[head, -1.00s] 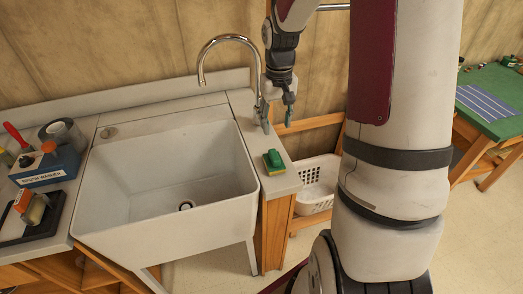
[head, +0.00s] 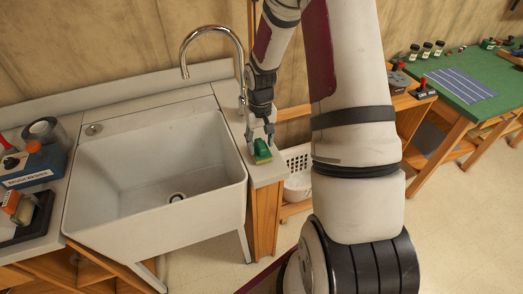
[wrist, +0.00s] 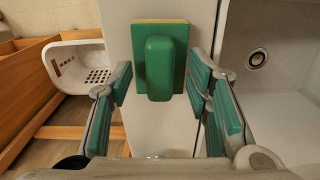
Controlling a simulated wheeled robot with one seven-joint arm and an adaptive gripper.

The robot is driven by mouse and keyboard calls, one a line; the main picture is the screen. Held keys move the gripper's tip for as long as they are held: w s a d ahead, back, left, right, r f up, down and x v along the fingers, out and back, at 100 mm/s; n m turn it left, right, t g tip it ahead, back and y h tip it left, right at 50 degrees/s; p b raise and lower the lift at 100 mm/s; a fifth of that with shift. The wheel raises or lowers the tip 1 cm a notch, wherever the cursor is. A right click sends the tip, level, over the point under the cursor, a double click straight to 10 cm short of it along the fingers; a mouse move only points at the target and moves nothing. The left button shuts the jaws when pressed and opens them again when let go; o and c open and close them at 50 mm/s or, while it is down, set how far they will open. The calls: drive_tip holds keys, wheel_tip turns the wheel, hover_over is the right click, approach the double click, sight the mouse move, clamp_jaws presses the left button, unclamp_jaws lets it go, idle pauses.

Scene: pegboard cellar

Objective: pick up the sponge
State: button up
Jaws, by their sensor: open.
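The sponge (head: 260,151) is green with a yellow layer at its base and a raised green grip on top. It lies on the narrow light counter (head: 268,174) to the right of the sink. In the wrist view the sponge (wrist: 161,60) is at the top centre. Whether the fingertips reach the counter cannot be told.
The white sink (head: 155,180) is directly left of the sponge, with a curved tap (head: 212,35) behind. A white basket (head: 298,175) is lower down on the right. A blue box (head: 35,166) and a black tray (head: 25,222) stand on the far-left counter.

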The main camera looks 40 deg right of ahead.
drive_tip(key=shift+f, duration=0.55)
clamp_jaws()
drive_tip(key=shift+r, duration=0.75)
wheel_tip(320, 180, up, 2)
drive_tip(key=shift+r+b, duration=0.1)
drive_tip(key=shift+b, duration=0.25)
drive_tip(key=s+d+r, duration=0.1)
drive_tip(key=s, duration=1.5)
drive_tip(key=shift+d+r, duration=0.2)
drive_tip(key=shift+d, duration=0.15)
